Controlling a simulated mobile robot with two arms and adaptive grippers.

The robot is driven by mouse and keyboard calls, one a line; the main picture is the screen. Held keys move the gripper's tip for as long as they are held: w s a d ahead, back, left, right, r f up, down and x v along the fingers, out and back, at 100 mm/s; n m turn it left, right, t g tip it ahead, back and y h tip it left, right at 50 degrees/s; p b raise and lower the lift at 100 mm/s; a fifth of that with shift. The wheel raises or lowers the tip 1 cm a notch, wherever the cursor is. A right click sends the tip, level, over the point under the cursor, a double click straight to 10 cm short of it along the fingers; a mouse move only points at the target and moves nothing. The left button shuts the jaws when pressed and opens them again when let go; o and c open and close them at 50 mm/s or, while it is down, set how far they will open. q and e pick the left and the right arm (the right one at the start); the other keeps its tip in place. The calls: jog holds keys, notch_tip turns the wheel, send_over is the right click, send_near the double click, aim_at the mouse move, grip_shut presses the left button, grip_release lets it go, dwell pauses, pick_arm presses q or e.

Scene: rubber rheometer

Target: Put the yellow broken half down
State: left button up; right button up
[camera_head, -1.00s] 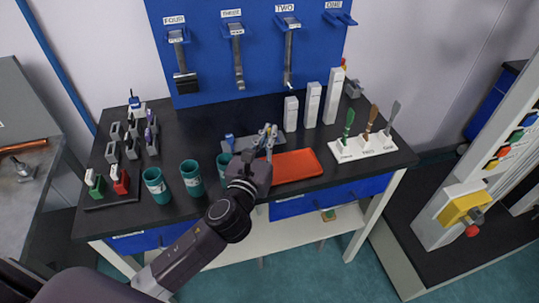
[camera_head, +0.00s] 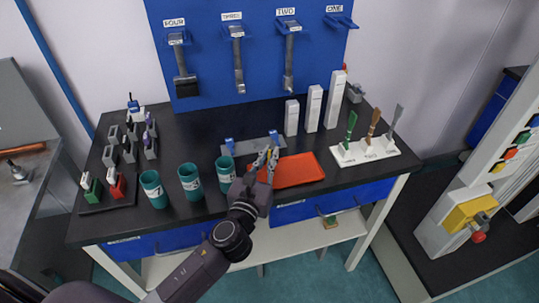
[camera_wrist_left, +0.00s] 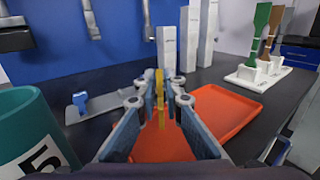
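My left gripper (camera_head: 268,157) is over the front of the black bench, at the left edge of the orange-red tray (camera_head: 302,170). Its fingers are closed on a thin yellow piece, the yellow broken half (camera_wrist_left: 161,98), which stands upright between the fingertips in the left wrist view. The tray also shows there (camera_wrist_left: 228,108), behind and below the fingers. Whether the piece's lower end touches the tray is hard to tell. My right gripper is in neither view.
Several teal cups stand left of the gripper, the nearest one (camera_head: 225,174) close beside it. A grey holder with blue clamps (camera_head: 250,146) lies behind. White blocks (camera_head: 313,108) and a white stand with coloured handles (camera_head: 365,153) are to the right. The tray's right part is clear.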

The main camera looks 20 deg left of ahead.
pick_arm(q)
jog(key=shift+o, duration=1.2)
jog(key=shift+r, duration=0.2)
jog(key=shift+s+f, duration=0.1)
jog(key=shift+s, duration=0.2)
jog(key=s+b, duration=0.1)
jog(key=s, duration=0.9)
jog(key=shift+d+b, duration=0.1)
jog(key=shift+b, duration=0.3)
jog(key=shift+s, duration=0.75)
